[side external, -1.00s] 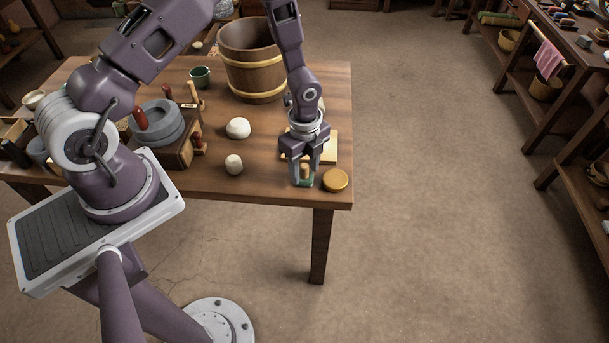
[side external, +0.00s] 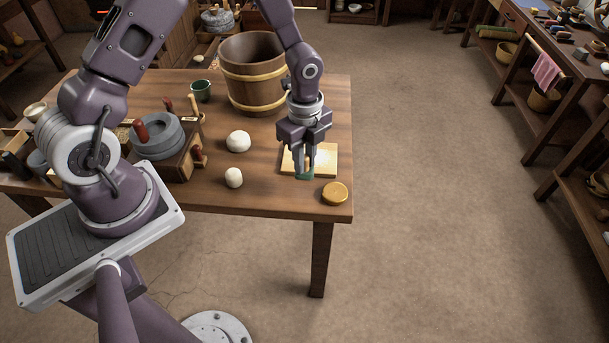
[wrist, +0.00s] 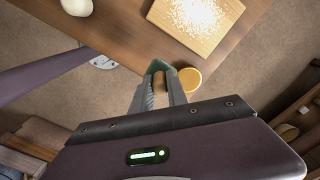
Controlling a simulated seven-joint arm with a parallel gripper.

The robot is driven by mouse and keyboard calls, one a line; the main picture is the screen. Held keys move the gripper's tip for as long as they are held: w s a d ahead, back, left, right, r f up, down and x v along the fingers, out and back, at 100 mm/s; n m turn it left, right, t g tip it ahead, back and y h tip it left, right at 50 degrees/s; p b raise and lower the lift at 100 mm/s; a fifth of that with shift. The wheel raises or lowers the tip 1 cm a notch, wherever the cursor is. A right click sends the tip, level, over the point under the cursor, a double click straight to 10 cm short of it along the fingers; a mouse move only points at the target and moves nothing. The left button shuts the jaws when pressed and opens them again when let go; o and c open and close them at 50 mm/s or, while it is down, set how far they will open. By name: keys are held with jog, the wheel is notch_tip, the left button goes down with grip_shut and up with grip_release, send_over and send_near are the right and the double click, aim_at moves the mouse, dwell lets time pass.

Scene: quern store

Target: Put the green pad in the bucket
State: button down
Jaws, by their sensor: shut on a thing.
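The green pad (side external: 305,176) is between my fingertips, over or just in front of the near edge of a pale board. My gripper (side external: 304,170) points down and is shut on it. In the wrist view the green pad (wrist: 158,66) shows beyond the fingertips, with a brown wooden handle between the fingers. Whether the pad is clear of the table is hard to tell, though it seems slightly raised. The wooden bucket (side external: 245,88), with yellow hoops, stands upright at the back of the table, behind and left of my gripper. Its inside bottom is hidden.
The pale board (side external: 326,160) bears scattered grain in the wrist view. A round yellow-topped thing (side external: 335,192) sits near the front right corner. Two white lumps (side external: 238,141) lie left of my gripper. A grey quern (side external: 158,140) and a green cup (side external: 201,90) stand farther left.

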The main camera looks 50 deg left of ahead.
notch_tip(320, 180, up, 2)
jog(key=shift+r, duration=0.35)
jog(key=s+a+r+n, duration=0.1)
jog(key=a+r+n, duration=0.1)
jog(key=r+n, duration=0.5)
jog(key=a+r+n, duration=0.1)
jog(key=r+n, duration=0.1)
jog(key=n, duration=0.9)
jog(key=w+a+n, duration=0.3)
jog(key=a+n, duration=0.1)
jog(key=a, duration=0.7)
jog(key=w+a+r+n, duration=0.1)
jog(key=w+a+n, duration=0.3)
jog(key=a, duration=0.7)
jog(key=w+a+n, duration=0.3)
jog(key=a+n, duration=0.1)
jog(key=a, duration=0.6)
jog(key=f+m, duration=0.1)
jog(key=f, duration=0.4)
jog(key=w+a+f+m, duration=0.1)
jog(key=f, duration=0.4)
jog(key=f+m, duration=0.1)
jog(key=f, duration=0.4)
jog(key=shift+w+a+f, duration=0.3)
jog(key=shift+a, duration=0.1)
